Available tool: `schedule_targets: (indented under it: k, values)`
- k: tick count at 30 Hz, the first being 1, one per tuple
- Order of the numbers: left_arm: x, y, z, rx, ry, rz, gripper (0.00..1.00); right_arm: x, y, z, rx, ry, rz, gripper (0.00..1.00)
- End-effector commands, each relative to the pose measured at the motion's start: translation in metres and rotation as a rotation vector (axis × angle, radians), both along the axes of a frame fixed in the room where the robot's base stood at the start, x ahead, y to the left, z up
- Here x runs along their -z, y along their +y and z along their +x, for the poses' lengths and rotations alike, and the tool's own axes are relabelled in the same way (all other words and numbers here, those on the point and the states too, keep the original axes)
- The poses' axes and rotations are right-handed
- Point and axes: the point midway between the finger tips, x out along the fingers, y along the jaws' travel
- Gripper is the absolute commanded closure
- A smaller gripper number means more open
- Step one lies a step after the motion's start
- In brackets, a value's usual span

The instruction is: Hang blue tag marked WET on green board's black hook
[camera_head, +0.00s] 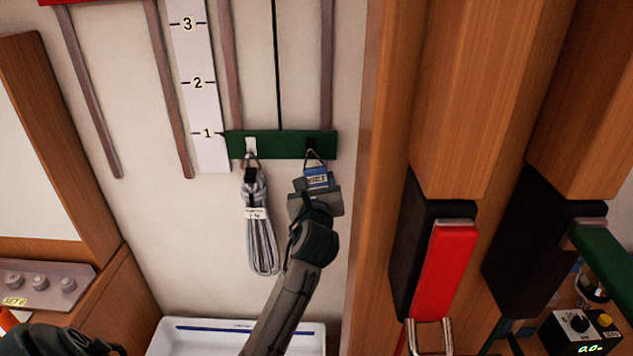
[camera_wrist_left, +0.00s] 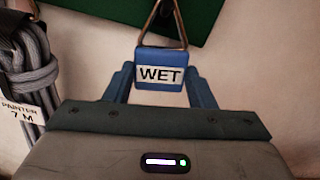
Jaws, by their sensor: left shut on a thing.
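The blue tag (camera_head: 318,178) reads WET on a white label, clear in the left wrist view (camera_wrist_left: 160,74). My left gripper (camera_head: 316,188) is shut on the tag, with one finger at each side. The tag is upright, and its brown cord loop (camera_wrist_left: 163,22) rises in a triangle. The green board (camera_head: 275,145) is on the pale wall; its black hook (camera_head: 311,144) is right above the tag. In the head view the loop's top meets the hook's lower part; I cannot tell whether it is around the hook. The wrist view cuts off the loop's top.
A grey coiled line (camera_head: 261,225) labelled PAINTER 7 M hangs from the board's white hook (camera_head: 251,146), left of my gripper. A wooden post (camera_head: 372,180) stands close on the right. A white tray (camera_head: 180,324) lies below. The wall between coil and tag is bare.

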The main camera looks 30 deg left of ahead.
Motion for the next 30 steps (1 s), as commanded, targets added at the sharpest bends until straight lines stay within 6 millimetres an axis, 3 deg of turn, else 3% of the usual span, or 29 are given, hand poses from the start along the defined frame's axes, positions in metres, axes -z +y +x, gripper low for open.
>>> schedule_targets:
  k: [13, 14, 18, 30]
  values:
    - [0.0004, -0.0001, 0.0000, 0.000, 0.001, -0.001, 0.72, -0.0001, -0.0036, 0.0001, -0.002, 0.000, -0.004, 0.64]
    - [0.0004, -0.0001, 0.0000, 0.000, 0.001, -0.001, 0.48, -0.0001, -0.0038, 0.0002, -0.002, 0.000, -0.004, 0.64]
    - [0.0004, -0.0001, 0.0000, 0.000, 0.001, -0.001, 0.24, -0.0001, -0.0045, 0.0002, -0.001, 0.000, -0.005, 0.64]
    - [-0.0010, 0.0018, 0.0017, 0.000, 0.001, 0.000, 0.24, -0.0043, -0.0025, 0.0023, -0.001, -0.003, -0.003, 0.64]
